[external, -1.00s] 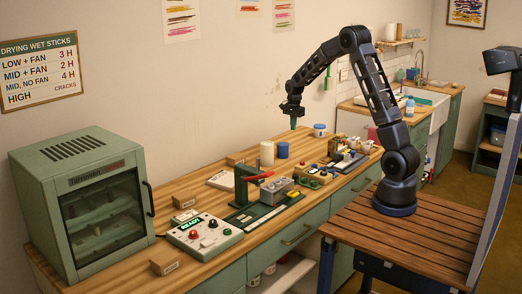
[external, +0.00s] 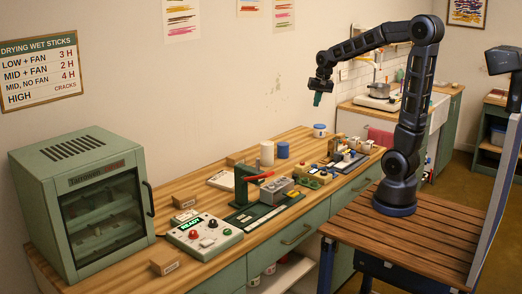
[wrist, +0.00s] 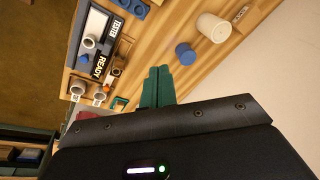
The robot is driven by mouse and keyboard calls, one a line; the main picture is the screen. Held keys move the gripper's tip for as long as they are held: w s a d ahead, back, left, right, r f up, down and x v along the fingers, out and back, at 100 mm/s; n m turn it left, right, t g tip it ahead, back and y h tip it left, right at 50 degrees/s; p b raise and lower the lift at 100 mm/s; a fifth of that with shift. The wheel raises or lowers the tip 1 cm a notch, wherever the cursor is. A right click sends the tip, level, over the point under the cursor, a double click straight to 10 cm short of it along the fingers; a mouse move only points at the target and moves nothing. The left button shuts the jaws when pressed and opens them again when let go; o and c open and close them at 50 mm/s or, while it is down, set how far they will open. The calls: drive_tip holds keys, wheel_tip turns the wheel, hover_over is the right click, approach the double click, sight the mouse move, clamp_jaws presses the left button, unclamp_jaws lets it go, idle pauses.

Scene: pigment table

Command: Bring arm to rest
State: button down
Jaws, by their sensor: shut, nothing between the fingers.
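My gripper (external: 317,99) hangs in the air above the back part of the workbench, pointing down. Its green fingers are together with nothing between them; they also show in the wrist view (wrist: 157,88). Below the gripper in the wrist view are a blue cylinder (wrist: 185,54) and a cream cylinder (wrist: 212,28) on the bench. The gripper touches neither of them.
A green drying cabinet (external: 95,200) stands at the left end of the workbench (external: 180,187). A control box (external: 203,237) reading READY, a green press with a red handle (external: 245,185) and several small devices line the bench. The air around the gripper is clear.

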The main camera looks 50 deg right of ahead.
drive_tip(key=s+a+n+t, duration=0.1)
drive_tip(key=s+n, duration=0.3)
drive_tip(key=s, duration=0.7)
drive_tip(key=s+a+r+n+t, duration=0.1)
drive_tip(key=s+a+n, duration=0.3)
drive_tip(key=s, duration=0.7)
drive_tip(key=shift+s+a+r+n, duration=0.15)
drive_tip(key=shift+a+r+n, duration=0.05)
drive_tip(key=shift+n, duration=0.1)
